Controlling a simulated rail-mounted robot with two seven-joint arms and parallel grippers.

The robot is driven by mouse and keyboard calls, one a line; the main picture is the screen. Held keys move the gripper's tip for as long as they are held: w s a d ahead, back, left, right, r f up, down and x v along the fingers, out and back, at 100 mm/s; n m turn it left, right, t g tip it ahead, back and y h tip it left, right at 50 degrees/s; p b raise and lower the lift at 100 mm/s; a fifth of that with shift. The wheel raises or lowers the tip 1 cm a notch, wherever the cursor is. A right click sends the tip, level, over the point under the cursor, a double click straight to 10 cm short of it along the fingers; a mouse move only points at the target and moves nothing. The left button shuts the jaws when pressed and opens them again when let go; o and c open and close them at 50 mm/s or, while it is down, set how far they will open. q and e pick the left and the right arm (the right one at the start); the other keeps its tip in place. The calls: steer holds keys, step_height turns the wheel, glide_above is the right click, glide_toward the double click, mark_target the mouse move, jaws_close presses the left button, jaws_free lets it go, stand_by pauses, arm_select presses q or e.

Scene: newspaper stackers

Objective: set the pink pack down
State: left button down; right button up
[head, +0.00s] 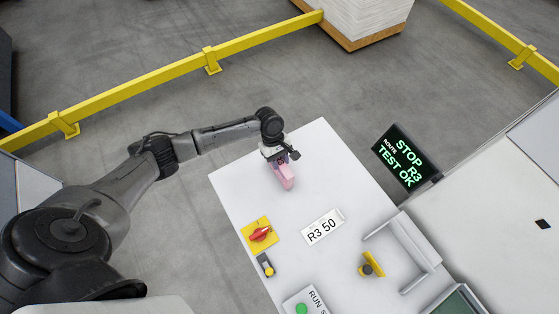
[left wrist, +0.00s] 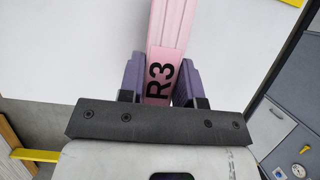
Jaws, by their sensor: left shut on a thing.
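The pink pack (head: 285,178) is at the far part of the white table (head: 335,170) in the head view. My left gripper (head: 281,160) is shut on it from above. In the left wrist view the pink pack (left wrist: 168,50) stands between the two purple fingers of my left gripper (left wrist: 160,82), with black "R3" lettering towards me. I cannot tell whether the pack touches the table top. My right gripper is not in view.
On the table are a red rotary switch on a yellow plate (head: 260,233), an "R3 50" label (head: 323,227), a yellow-based knob (head: 371,265) and a white bracket (head: 405,250). A screen (head: 405,157) reading "STOP R3 TEST OK" stands at the right edge.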

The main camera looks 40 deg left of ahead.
arm_select(q)
steer(key=shift+f, duration=0.35)
steer(key=shift+f, duration=0.1)
steer(key=c, duration=0.8)
jaws_free()
